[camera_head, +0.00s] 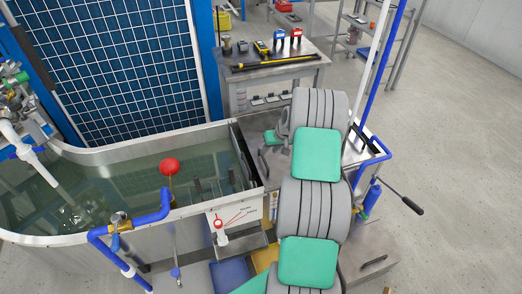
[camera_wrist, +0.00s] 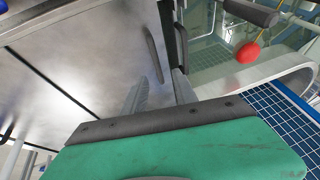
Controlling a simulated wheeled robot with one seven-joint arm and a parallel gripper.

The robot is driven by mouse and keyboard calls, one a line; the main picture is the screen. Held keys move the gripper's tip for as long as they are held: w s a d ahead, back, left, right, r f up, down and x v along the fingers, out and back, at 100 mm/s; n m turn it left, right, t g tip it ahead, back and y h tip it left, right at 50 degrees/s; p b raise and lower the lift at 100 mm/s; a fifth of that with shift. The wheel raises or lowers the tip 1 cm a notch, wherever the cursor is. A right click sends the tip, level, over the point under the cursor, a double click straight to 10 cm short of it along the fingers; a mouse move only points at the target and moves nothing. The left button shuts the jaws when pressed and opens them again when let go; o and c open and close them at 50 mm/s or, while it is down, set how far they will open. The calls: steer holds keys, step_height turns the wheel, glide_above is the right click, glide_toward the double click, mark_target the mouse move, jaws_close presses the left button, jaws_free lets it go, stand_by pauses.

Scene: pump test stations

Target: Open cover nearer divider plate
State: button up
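The cover nearer the divider plate is a flat grey metal lid (camera_wrist: 100,55), lying closed in the wrist view. Its dark bar handle (camera_wrist: 153,52) stands near its right edge. The handle also seems to show in the head view (camera_head: 262,160), partly hidden by my arm. The divider plate (camera_head: 241,150) stands between the lid and the water tank. In the wrist view a dark edge (camera_wrist: 181,40) runs beside the lid. My gripper (camera_wrist: 160,88) is open, its two grey fingers apart, with the handle's near end between them in the picture. I cannot tell whether they touch it.
A seam (camera_wrist: 42,72) separates a second cover at the left of the wrist view. The water tank (camera_head: 110,190) has a red float ball (camera_head: 169,167) and blue pipes (camera_head: 110,230). A tool table (camera_head: 280,68) stands behind. Open floor (camera_head: 460,150) lies to the right.

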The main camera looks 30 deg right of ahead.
mark_target(264, 159)
steer(key=x, duration=0.5)
steer(key=p+x, duration=0.1)
steer(key=x, duration=0.2)
steer(key=shift+s+d+f, duration=0.2)
steer(key=shift+d, duration=0.15)
steer(key=shift+c, duration=0.2)
jaws_close()
steer(key=shift+a, duration=0.1)
stand_by(0.6)
